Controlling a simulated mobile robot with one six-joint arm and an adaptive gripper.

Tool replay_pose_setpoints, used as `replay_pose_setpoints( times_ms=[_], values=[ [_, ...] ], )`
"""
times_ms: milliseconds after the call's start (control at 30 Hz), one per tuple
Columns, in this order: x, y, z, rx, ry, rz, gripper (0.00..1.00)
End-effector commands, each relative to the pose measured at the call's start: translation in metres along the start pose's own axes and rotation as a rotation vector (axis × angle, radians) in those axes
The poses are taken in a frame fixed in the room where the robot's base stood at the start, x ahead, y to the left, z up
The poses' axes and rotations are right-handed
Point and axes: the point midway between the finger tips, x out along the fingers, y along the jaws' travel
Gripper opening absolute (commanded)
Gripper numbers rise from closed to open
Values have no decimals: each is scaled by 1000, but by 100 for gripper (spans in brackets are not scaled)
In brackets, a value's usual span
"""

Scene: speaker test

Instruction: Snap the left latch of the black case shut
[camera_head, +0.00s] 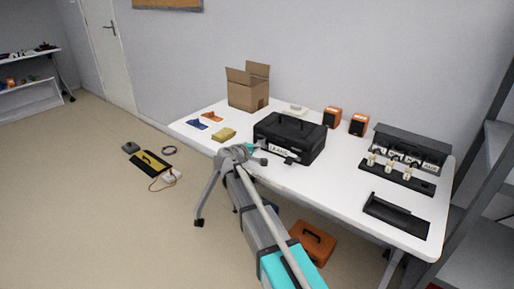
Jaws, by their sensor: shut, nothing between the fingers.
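The black case (302,130) stands on the white table, its lid down and its handle on top. A white label shows on its front. My gripper (259,148) is at the left end of the case's front, close to where the left latch would be. It is small here, and I cannot tell whether it touches the case. The fingers are shut and hold nothing. My wrist and gripper cover part of the case's front left, so the left latch's position cannot be made out. A small dark piece (290,160) sticks out low at the front, perhaps a latch.
An orange case (313,243) lies on the floor. A metal shelf stands at right.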

Motion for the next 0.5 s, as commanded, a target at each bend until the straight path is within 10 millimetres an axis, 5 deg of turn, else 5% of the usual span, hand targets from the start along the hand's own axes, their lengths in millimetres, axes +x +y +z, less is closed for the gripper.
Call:
replay_pose_setpoints(
  times_ms=[500],
  values=[
    [-26,-6,0,0,1,0,0]
  ],
)
